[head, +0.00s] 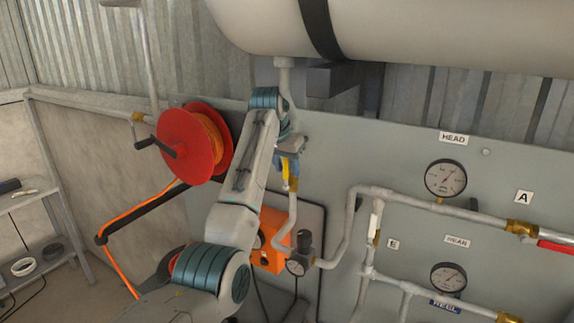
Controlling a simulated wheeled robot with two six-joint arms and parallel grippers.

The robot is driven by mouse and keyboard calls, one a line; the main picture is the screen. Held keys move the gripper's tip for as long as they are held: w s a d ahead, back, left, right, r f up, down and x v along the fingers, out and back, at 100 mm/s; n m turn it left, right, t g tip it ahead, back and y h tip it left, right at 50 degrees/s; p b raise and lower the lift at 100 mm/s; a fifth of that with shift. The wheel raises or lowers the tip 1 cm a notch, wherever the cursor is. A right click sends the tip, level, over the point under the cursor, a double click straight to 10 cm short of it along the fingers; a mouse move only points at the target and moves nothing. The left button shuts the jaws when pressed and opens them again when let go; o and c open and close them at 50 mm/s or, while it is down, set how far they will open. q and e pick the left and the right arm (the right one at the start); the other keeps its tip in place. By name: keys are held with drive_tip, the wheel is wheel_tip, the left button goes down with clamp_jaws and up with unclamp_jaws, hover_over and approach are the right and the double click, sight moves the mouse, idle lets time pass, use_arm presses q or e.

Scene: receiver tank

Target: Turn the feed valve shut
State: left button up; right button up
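My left arm reaches up from the bottom to the pipe that drops from the tank. My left gripper (289,152) is at this pipe, above an orange box. A narrow yellow handle (286,172) hangs there, pointing down, with blue parts beside it. It looks like the lever of a valve on the pipe, but no label on it can be read. The gripper is at or just above its upper end and partly hides it. Contact and the finger gap cannot be made out. My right gripper is out of view.
A grey tank (400,30) hangs overhead. The orange box (268,250) is below the gripper. At right, gauges (445,179), pipes and a brass valve (521,228) with red lever (556,246) line the panel.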

use_arm(q)
drive_tip(key=shift+w, duration=0.1)
drive_tip(key=shift+c, duration=0.9)
drive_tip(key=c, duration=0.4)
clamp_jaws()
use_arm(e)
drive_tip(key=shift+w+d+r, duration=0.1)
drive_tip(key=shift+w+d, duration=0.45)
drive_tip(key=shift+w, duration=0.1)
